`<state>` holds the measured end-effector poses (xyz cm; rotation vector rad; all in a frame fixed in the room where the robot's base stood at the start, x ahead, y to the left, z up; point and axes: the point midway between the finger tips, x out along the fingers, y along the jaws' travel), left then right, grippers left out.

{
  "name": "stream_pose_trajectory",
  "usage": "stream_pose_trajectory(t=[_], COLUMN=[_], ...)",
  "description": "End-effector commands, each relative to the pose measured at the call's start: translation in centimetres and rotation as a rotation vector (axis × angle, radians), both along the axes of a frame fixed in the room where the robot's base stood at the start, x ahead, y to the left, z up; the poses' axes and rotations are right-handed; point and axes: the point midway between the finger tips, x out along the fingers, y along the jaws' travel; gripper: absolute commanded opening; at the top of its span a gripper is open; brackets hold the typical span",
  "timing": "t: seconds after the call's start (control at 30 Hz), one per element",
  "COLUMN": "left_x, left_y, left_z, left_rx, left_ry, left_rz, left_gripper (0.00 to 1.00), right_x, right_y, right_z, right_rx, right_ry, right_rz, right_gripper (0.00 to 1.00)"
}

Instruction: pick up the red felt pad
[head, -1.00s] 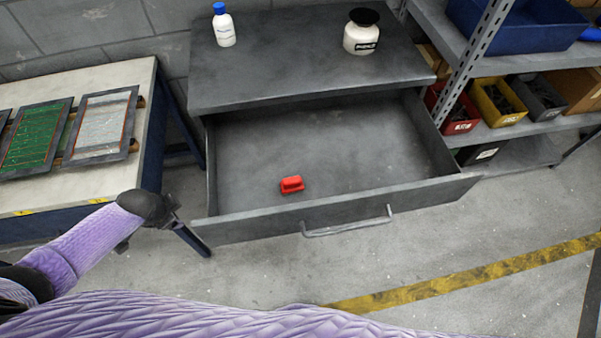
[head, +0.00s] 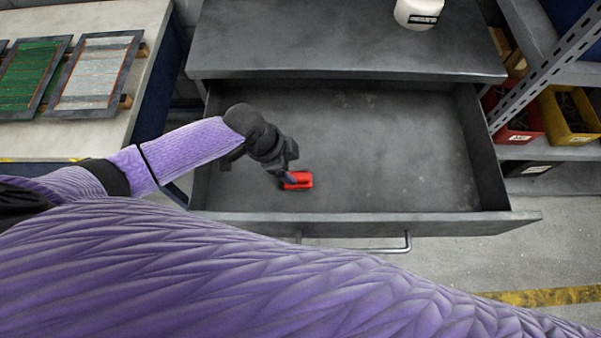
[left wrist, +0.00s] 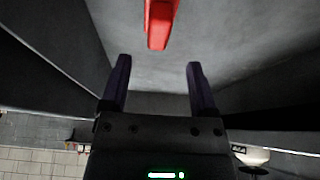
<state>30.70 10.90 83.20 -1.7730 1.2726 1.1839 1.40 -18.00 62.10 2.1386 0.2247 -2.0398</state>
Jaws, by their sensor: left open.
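The red felt pad (head: 300,181) is a small red block lying on the floor of the open grey drawer (head: 400,175), near its front wall. My left gripper (head: 285,178) reaches down into the drawer right at the pad and partly covers its left side in the head view. In the left wrist view the pad (left wrist: 158,22) shows at the top, ahead of and between the two dark fingers (left wrist: 159,85). The fingers are spread apart with nothing between them. My right gripper is not in view.
The drawer's front wall (head: 450,224) with its handle (head: 380,248) stands close to the pad. A white jar (head: 418,12) stands on the cabinet top (head: 340,45). A workbench with framed panels (head: 95,75) is at left; shelves with a yellow bin (head: 568,115) are at right. The drawer's right side is clear.

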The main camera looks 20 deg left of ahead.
Motion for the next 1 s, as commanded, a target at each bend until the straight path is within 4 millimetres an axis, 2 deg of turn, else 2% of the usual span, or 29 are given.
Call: stream_pose_trajectory(t=[0.2, 0.3, 0.57, 0.93, 1.0], left_x=[0.1, 0.2, 0.4, 0.4, 0.4], left_y=[-1.0, -1.6, -1.8, -1.8, -1.8], left_z=[-4.3, -5.7, -5.9, -5.9, -5.9], left_rx=[0.0, 0.0, 0.002, 0.002, 0.002], left_ry=[0.002, 0.002, -0.002, -0.002, -0.002], left_rz=[0.001, 0.002, 0.003, 0.003, 0.003], left_gripper=[0.76, 0.76, 0.76, 0.0, 0.0], right_x=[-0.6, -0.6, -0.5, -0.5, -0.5], right_y=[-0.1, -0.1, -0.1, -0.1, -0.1], right_z=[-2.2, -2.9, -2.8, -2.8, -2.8], right_rx=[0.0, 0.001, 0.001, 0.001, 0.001], right_ry=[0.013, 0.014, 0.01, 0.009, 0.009], right_rz=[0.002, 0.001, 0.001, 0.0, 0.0], right_gripper=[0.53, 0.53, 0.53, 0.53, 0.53])
